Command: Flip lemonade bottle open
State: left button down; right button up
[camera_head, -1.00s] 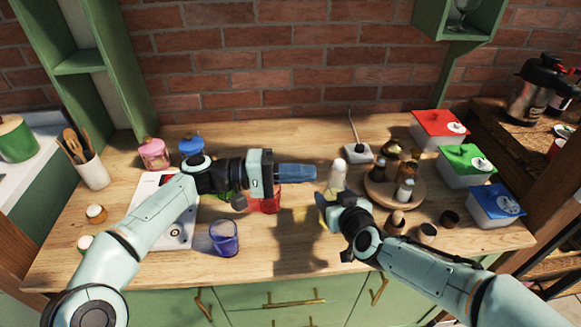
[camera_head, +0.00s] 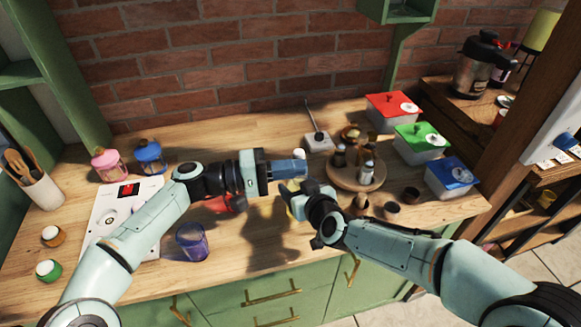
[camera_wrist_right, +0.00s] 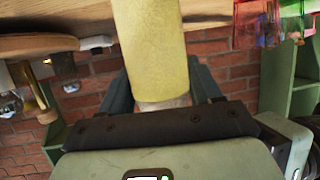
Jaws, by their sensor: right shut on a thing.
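The bottle's cap is not clearly visible.
A round wooden stand (camera_head: 352,181) with several small bottles is right of the grippers. Red (camera_head: 392,111), green (camera_head: 421,140) and blue (camera_head: 452,176) lidded boxes line the right side. A purple glass (camera_head: 192,242) stands front left. The front middle of the table is clear.

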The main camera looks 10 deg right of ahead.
pick_arm(q)
jog(key=shift+w, duration=0.35)
jog(key=shift+r, duration=0.1)
dwell(0.3)
